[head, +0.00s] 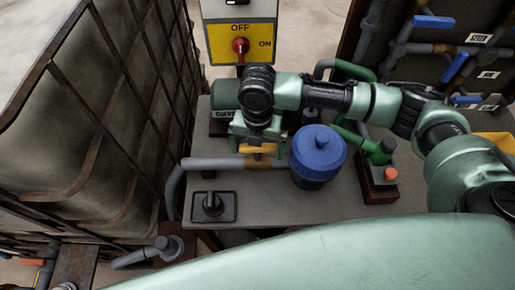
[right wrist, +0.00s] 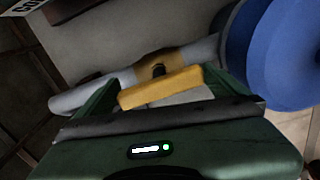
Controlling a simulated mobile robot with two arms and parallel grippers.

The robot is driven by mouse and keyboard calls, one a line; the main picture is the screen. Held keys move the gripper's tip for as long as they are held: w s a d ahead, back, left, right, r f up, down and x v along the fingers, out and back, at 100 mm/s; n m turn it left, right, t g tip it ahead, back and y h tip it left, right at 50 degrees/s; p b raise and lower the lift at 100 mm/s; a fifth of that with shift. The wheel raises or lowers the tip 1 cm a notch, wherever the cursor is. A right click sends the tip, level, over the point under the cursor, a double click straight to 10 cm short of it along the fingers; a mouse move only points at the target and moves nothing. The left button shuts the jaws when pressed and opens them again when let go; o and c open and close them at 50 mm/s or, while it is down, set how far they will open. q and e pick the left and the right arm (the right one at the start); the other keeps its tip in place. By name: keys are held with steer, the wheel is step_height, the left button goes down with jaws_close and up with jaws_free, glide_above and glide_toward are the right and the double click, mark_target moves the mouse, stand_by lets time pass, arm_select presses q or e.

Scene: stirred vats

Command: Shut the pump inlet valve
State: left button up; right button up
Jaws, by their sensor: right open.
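The pump inlet valve shows as a yellow lever handle (head: 258,149) on a brass body, set in a grey pipe (head: 212,163) left of a blue round-topped unit (head: 317,150). In the right wrist view the yellow handle (right wrist: 160,88) lies roughly in line with the pipe (right wrist: 90,98), above the brass body (right wrist: 160,62). My right gripper (head: 257,143) is over the valve and open, with one finger at each end of the handle. Contact cannot be told. It also shows in the wrist view (right wrist: 162,82). My left gripper is out of view.
A switch box (head: 240,30) with a red knob stands behind. A caged tank (head: 80,110) fills the left. A black plate with a knob (head: 211,205) is at the bench front. Green pipework and an orange button (head: 390,174) are at right, with blue-handled valves (head: 434,21) beyond.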

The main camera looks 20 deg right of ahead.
steer(key=shift+f, duration=0.55)
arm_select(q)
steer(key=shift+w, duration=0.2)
arm_select(e)
steer(key=shift+c, duration=0.3)
steer(key=c, duration=1)
steer(key=shift+r+m+p, duration=0.1)
steer(key=shift+m+p, duration=0.2)
steer(key=shift+p, duration=0.25)
steer(key=m+p, duration=1)
steer(key=p, duration=0.3)
steer(key=shift+r+m, duration=0.15)
steer(key=shift+m, duration=0.25)
steer(key=m+p, duration=0.4)
arm_select(q)
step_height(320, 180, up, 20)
steer(key=p, duration=0.1)
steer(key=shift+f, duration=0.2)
arm_select(e)
steer(key=shift+w+f+m, duration=0.15)
steer(key=shift+f+m, duration=0.05)
steer(key=shift+m, duration=1)
arm_select(q)
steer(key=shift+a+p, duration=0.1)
steer(key=shift+p, duration=0.2)
